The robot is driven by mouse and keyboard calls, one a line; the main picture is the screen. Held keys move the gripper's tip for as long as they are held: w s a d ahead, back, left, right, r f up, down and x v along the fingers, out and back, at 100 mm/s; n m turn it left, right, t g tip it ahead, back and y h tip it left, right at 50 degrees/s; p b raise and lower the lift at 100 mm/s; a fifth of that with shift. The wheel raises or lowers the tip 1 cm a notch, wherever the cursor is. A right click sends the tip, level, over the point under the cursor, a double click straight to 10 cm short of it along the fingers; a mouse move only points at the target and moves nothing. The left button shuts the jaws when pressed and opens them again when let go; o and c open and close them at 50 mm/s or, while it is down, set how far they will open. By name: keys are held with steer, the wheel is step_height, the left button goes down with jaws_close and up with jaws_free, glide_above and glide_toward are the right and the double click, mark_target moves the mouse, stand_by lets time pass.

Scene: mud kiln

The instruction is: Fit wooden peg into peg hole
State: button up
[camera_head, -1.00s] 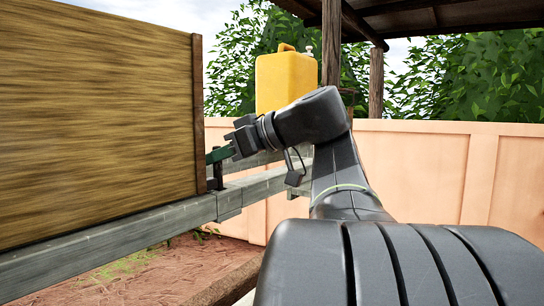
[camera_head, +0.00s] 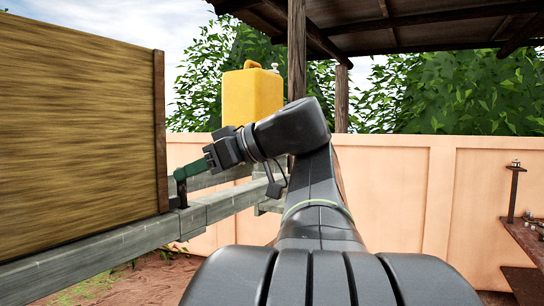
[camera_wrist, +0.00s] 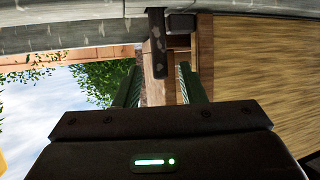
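My gripper (camera_head: 187,172) has green fingers and is at the right edge of the wood-grained panel, just above the grey beam. In the wrist view, the two fingers (camera_wrist: 160,72) are spread apart. A dark upright bar (camera_wrist: 157,45) shows in the space between them, with a visible gap on each side. In the head view, the bar (camera_head: 181,193) stands on the beam below the fingertips. I cannot tell whether this bar is the wooden peg. I cannot make out a peg hole in either view.
The large panel (camera_head: 75,120) fills the left, with a brown edge post (camera_head: 160,130). The grey beam (camera_head: 110,246) runs beneath it. A yellow jerrycan (camera_head: 252,97) stands behind my arm. A salmon wall (camera_head: 400,185) closes the back. A table (camera_head: 530,240) is at far right.

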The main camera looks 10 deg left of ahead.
steer(key=v, duration=0.8)
steer(key=shift+d+r, duration=0.15)
steer(key=shift+d, duration=0.25)
steer(key=x, duration=1.2)
steer(key=shift+a, duration=0.1)
steer(key=shift+r, duration=0.7)
steer(key=shift+f, duration=0.1)
